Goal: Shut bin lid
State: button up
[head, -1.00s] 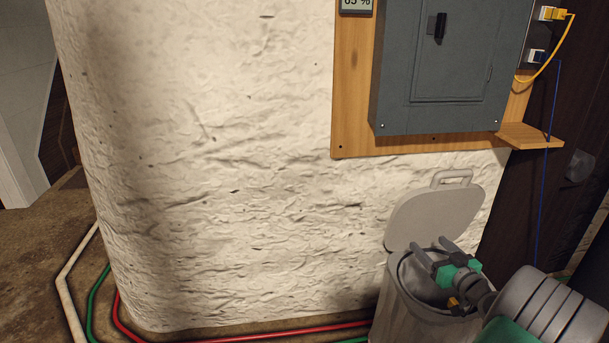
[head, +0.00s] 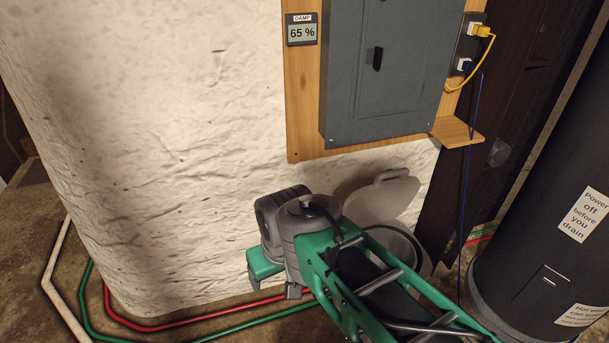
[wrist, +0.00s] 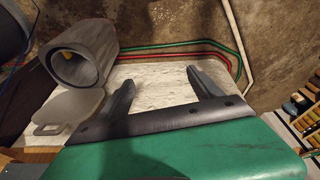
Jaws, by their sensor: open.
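The grey bin stands against the white wall with its lid (head: 385,199) raised and leaning back toward the wall. The bin's body (head: 424,257) is mostly hidden behind my arm in the head view. The wrist view shows the bin (wrist: 98,38) with its round mouth uncovered and something yellow inside. The lid (wrist: 72,106) and its loop handle show beside the mouth there. My gripper (wrist: 160,78) is open and empty, apart from both bin and lid. In the head view it is to the left of the bin, its fingers partly hidden by my wrist.
A grey electrical panel (head: 383,70) on a wooden board (head: 304,110) hangs above the bin, with a small wooden shelf (head: 457,132). A dark tank (head: 530,215) stands at the right. Red (head: 160,324) and green pipes run along the floor by the wall.

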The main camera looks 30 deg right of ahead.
aim_at(378, 202)
jog(key=z, duration=1.25)
jog(key=k, duration=0.8)
jog(key=u, duration=0.2)
jog(key=i, duration=0.5)
